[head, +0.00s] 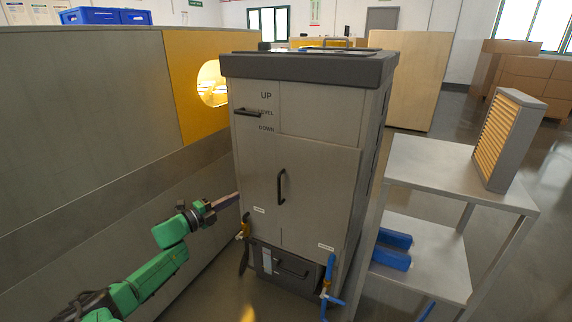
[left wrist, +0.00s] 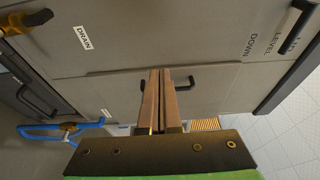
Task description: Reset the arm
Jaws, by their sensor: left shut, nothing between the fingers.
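My left gripper (head: 237,196) is in front of the lower left side of a tall grey cabinet (head: 310,180). In the left wrist view its two long brown fingers (left wrist: 160,74) lie together, shut and empty. The fingertips point towards the cabinet front, and the cabinet's black door handle (left wrist: 184,78) shows behind them. I cannot tell how far the tips are from the surface. In the head view the door handle (head: 281,187) is up and to the right of my left gripper. My right gripper is not in view.
A black lever (head: 247,112) sits beside the LEVEL mark. Low on the cabinet are a yellow drain valve (head: 244,228), a drawer (head: 288,270) and a blue valve (head: 328,280). A grey wall panel (head: 90,110) stands left.

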